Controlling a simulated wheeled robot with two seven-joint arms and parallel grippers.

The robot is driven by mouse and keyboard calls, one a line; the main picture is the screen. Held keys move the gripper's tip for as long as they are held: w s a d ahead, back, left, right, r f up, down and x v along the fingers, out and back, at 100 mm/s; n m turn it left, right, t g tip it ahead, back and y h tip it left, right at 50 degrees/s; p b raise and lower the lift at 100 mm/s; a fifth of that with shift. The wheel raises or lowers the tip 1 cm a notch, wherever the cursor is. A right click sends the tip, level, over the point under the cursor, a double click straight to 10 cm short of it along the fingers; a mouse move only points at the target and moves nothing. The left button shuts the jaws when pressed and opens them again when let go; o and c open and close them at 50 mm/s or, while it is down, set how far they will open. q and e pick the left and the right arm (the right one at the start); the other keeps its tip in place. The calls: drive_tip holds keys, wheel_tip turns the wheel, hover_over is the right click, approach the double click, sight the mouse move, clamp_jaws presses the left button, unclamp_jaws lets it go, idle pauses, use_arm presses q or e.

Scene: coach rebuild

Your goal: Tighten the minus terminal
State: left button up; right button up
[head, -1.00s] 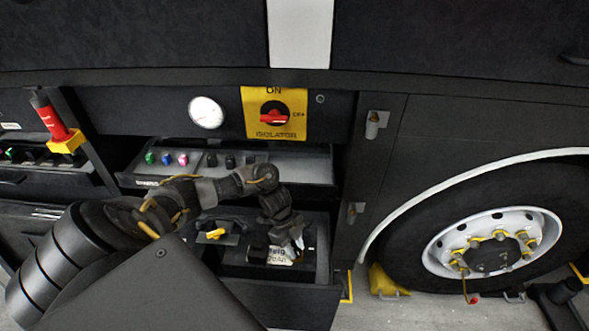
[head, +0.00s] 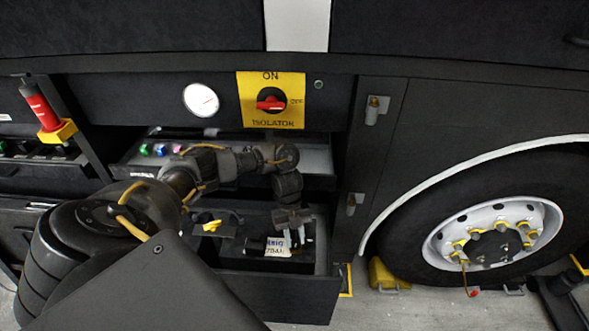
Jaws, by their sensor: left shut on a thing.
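The battery (head: 251,251) sits in the open lower drawer (head: 270,285), with a white label (head: 277,247) on it. My left gripper (head: 294,236) points down at the right part of the battery, beside the label. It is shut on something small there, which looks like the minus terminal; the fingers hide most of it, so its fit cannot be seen. A yellow-handled part (head: 212,226) lies left of the battery. My right gripper is not in view.
Above is a shelf with coloured knobs (head: 160,150), a white gauge (head: 201,100) and the yellow isolator panel (head: 271,99) with a red switch. A red cylinder (head: 42,108) stands left. A wheel (head: 493,237) and yellow chock (head: 384,274) are right.

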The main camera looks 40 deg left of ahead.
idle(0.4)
use_arm(q)
drive_tip(key=o, duration=1)
drive_tip(key=shift+r, duration=0.1)
drive_tip(key=p+v, duration=0.5)
drive_tip(key=v, duration=0.2)
drive_tip(key=shift+w+a+r, duration=0.1)
drive_tip(key=shift+r, duration=0.05)
